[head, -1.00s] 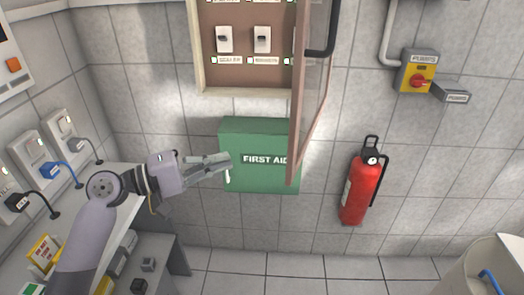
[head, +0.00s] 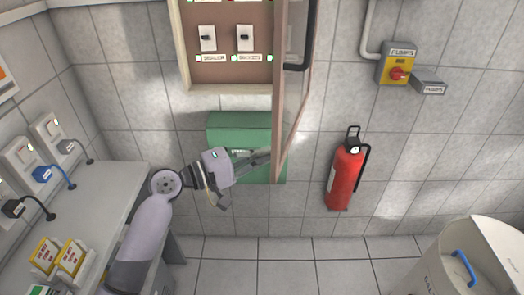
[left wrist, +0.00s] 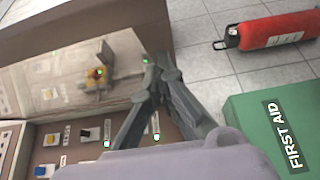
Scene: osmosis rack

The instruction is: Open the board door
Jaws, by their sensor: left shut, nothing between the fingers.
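The board door (head: 294,105) is a brown-framed see-through panel with a black handle (head: 304,45). It is hinged at the right of the wall board (head: 228,62) and stands swung out, baring the switches inside. My left gripper (head: 266,158) is shut and empty, its tips beside the door's lower part, on the board side. In the left wrist view the closed fingertips (left wrist: 160,72) overlap the door's frame (left wrist: 90,32); I cannot tell whether they touch it. My right gripper is not in view.
A green first aid box (head: 240,120) is on the wall below the board, behind my left gripper. A red fire extinguisher (head: 346,175) and yellow pumps switch (head: 397,63) are to the right. A grey bench (head: 100,215) is at left, a white bin (head: 440,265) at lower right.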

